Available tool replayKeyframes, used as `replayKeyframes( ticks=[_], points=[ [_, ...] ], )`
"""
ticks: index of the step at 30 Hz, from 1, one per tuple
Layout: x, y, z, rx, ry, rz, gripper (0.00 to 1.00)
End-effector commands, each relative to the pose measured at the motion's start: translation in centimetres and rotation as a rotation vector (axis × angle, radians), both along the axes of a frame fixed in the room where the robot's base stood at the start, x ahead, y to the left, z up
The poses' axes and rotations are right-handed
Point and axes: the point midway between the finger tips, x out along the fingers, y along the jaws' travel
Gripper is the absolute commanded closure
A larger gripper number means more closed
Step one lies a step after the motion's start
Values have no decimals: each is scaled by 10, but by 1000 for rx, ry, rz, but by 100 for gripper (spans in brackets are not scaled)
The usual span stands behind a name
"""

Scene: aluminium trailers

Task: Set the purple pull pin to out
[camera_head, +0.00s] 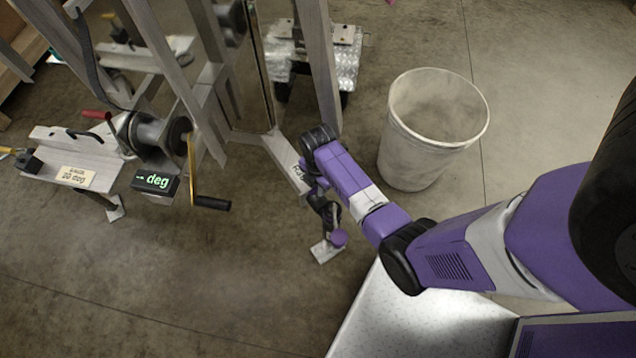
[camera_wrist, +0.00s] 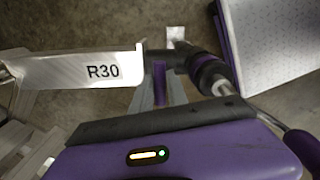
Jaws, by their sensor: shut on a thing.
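The purple pull pin (camera_wrist: 159,82) shows in the wrist view as a narrow purple piece between the two grey fingers of my gripper (camera_wrist: 160,72). The gripper is shut on it, beside the end of a pale beam (camera_wrist: 75,70) marked R30. A dark jack (camera_wrist: 202,68) with a purple band is close at the right of the fingers. In the head view my gripper (camera_head: 316,184) is at the beam end (camera_head: 288,163), above the jack's foot plate (camera_head: 326,251). The pin's seat is mostly hidden, so I cannot tell how far out it sits.
A purple crank knob (camera_head: 338,238) hangs beside the jack and also shows in the wrist view (camera_wrist: 303,150). A winch with a yellow crank (camera_head: 193,170) is at the left. Floor in the lower left is clear.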

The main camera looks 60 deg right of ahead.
Motion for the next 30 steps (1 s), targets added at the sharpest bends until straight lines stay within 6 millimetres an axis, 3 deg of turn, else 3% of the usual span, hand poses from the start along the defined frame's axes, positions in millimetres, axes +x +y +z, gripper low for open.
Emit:
replayKeyframes(
  ticks=[9,10,12,23,30],
  points=[
    [0,0,4,2,3,3,100],
    [0,0,4,2,3,3,75],
    [0,0,4,1,2,2,63],
    [0,0,6,0,1,1,63],
    [1,0,40,0,-2,1,63]
  ],
)
